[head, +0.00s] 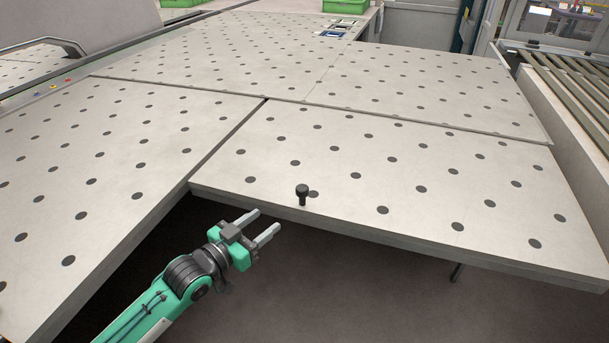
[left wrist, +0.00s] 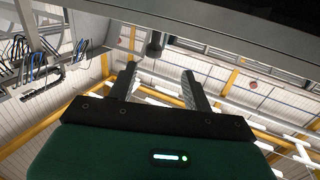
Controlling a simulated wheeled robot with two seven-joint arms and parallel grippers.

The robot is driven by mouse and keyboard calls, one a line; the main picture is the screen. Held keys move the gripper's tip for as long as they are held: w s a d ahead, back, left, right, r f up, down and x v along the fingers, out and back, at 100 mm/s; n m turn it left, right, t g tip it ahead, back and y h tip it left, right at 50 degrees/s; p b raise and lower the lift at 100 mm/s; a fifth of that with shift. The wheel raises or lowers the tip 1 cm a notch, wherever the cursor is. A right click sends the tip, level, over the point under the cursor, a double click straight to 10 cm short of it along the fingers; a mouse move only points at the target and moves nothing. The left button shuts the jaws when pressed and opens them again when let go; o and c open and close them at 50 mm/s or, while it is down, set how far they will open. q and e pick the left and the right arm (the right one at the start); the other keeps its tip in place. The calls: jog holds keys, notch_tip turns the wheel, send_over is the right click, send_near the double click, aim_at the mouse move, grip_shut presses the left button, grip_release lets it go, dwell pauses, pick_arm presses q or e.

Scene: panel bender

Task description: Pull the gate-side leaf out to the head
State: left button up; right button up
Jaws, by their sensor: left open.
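A pale grey leaf with dark round spots (head: 405,185) lies flat at the front right of the head view. A black knob (head: 302,192) stands upright near its front edge, towards the left corner. My left gripper (head: 268,220) is open and empty, just in front of the leaf's front edge, left of the knob and apart from it. In the left wrist view, the open fingers (left wrist: 160,78) point up the picture, and a dark knob-like shape (left wrist: 155,43) shows between and beyond their tips. My right gripper is out of view.
Another spotted panel (head: 110,145) lies left of the leaf, across a narrow dark gap. A larger spotted table (head: 390,85) adjoins behind. A roller conveyor (head: 570,85) runs at the right. Green crates (head: 345,6) stand at the back. The floor (head: 330,290) in front of the leaf looks clear.

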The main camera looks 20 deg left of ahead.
aim_at(297, 192)
pick_arm(q)
jog(key=shift+h, duration=0.3)
jog(key=x, duration=0.4)
jog(key=r+p+x, duration=0.1)
jog(key=x, duration=0.3)
jog(key=r+p+x, duration=0.1)
jog(key=x, duration=0.3)
jog(key=shift+w+d+r, duration=0.1)
jog(key=shift+d, duration=0.2)
jog(key=shift+w+d, duration=0.25)
jog(key=shift+w, duration=0.25)
jog(key=shift+d, duration=0.1)
jog(key=shift+w, duration=0.1)
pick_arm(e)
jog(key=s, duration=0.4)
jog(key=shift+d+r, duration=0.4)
pick_arm(q)
grip_shut()
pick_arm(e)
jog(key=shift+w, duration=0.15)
